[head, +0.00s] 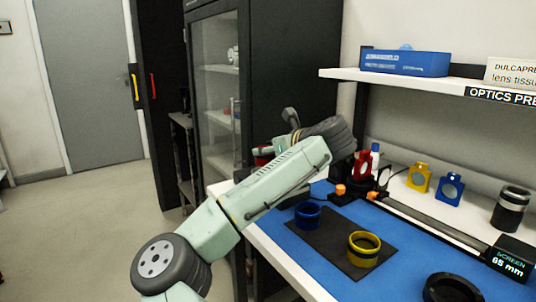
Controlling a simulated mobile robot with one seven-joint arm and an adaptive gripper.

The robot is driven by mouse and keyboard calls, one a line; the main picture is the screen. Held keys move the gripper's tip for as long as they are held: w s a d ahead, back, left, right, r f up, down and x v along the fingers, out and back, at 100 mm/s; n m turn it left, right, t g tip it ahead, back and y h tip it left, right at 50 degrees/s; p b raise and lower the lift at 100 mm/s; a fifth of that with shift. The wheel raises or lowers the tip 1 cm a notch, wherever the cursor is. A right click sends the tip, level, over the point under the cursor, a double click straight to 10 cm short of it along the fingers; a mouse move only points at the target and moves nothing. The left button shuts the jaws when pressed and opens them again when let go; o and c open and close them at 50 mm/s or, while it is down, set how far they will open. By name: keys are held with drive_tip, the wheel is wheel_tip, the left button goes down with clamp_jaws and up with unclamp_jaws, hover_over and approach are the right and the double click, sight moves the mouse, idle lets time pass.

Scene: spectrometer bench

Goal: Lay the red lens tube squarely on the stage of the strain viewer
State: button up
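My arm crosses the middle of the head view and hides much of the bench's left end. Its far end, with a dark grey part (291,118), shows above the pale green link. My gripper's fingers are hidden behind the arm, so I cannot see whether they hold anything. A small red and black piece (262,152) shows just left of the link. It may be part of the red lens tube, but too little shows to be sure. I cannot make out the strain viewer or its stage.
A blue ring (308,215) and a yellow ring (364,249) stand on a dark mat (330,242). A black ring (451,289) is at front right. A shelf (425,84) overhangs.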

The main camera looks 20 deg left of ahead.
sight(268, 159)
drive_tip(key=shift+w+a+f, duration=0.1)
drive_tip(key=shift+w+a, duration=0.2)
drive_tip(key=shift+w, duration=0.35)
drive_tip(key=shift+w+a+f, duration=0.1)
drive_tip(key=shift+w+a, duration=0.2)
drive_tip(key=shift+w, duration=0.3)
drive_tip(key=shift+f+p, duration=0.6)
drive_tip(key=shift+f, duration=1.05)
drive_tip(key=shift+f, duration=0.1)
drive_tip(key=shift+f, duration=0.15)
drive_tip(key=o, duration=1.2)
